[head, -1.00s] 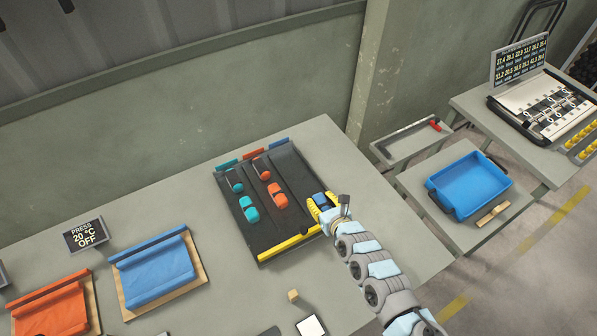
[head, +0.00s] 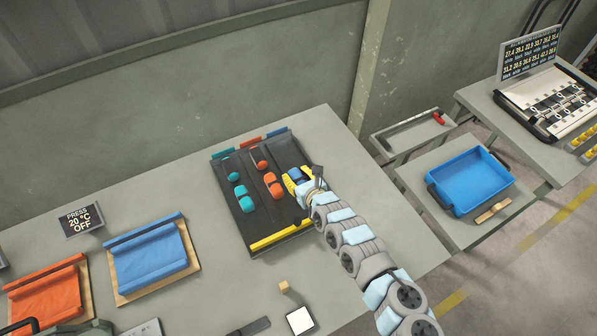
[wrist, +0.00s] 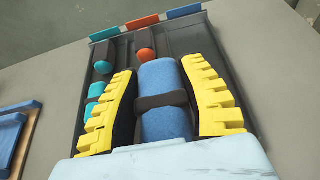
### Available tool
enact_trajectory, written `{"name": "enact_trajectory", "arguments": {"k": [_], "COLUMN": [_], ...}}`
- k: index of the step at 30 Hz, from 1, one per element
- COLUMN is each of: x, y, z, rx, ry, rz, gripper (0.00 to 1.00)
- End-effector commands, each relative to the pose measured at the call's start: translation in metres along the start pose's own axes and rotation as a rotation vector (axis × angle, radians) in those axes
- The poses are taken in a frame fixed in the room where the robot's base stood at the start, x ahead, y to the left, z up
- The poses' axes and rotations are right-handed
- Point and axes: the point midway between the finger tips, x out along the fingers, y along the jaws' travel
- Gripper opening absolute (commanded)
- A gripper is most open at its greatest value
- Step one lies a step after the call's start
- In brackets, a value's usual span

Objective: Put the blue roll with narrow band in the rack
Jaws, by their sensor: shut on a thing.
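The rack (head: 240,222) is a dark sloping tray with teal, orange and blue tabs along its back edge. Teal rolls (head: 245,203) lie in the left lane and orange rolls (head: 274,187) in the middle lane.
A yellow bar (head: 280,237) runs along the rack's front edge. Blue cloth (head: 150,262) and orange cloth (head: 45,298) lie on boards at left. A small wooden block (head: 284,287) stands in front. A blue bin (head: 468,180) is on a side table.

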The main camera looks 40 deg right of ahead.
Motion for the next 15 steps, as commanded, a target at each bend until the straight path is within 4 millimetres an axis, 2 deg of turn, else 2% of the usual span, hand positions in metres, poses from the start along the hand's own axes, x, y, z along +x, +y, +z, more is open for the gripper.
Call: {"name": "enact_trajectory", "arguments": {"k": [3, 15], "x": [0.013, 0.048], "y": [-0.007, -0.026], "z": [-0.007, -0.008], "rx": [0.002, 0.003], "ry": [0.001, -0.004], "rz": [-0.005, -0.002], "gripper": [0.03, 0.03]}}
